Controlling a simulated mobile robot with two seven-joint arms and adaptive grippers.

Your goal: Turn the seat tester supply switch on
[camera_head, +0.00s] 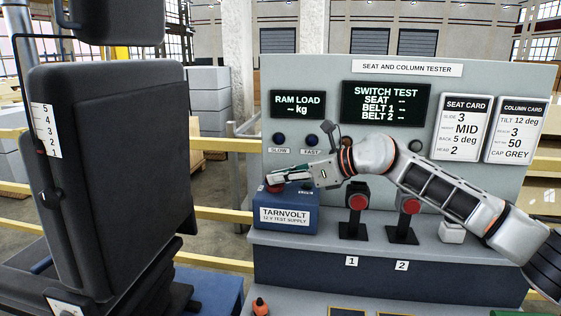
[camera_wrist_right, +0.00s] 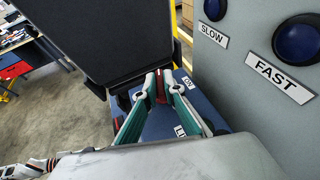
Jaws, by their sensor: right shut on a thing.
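The seat tester supply is a blue box (camera_head: 285,217) labelled TARNVOLT 12 V TEST SUPPLY, on the left end of the bench's ledge. It also shows under my fingers in the wrist view (camera_wrist_right: 165,125). My right gripper (camera_head: 274,180) reaches over its top from the right. Its fingertips (camera_wrist_right: 161,84) are shut on a red piece, which looks like the supply switch (camera_wrist_right: 161,97). An ON label lies just right of the fingertips in the wrist view. The fingers cover most of the switch, so I cannot tell its position. My left gripper is not in view.
The grey tester panel (camera_head: 340,75) rises close behind my right arm, with SLOW and FAST buttons. Two black stands with red buttons (camera_head: 358,202) (camera_head: 409,206) stand right of the supply. A large black seat (camera_head: 120,170) fills the left, close to the gripper.

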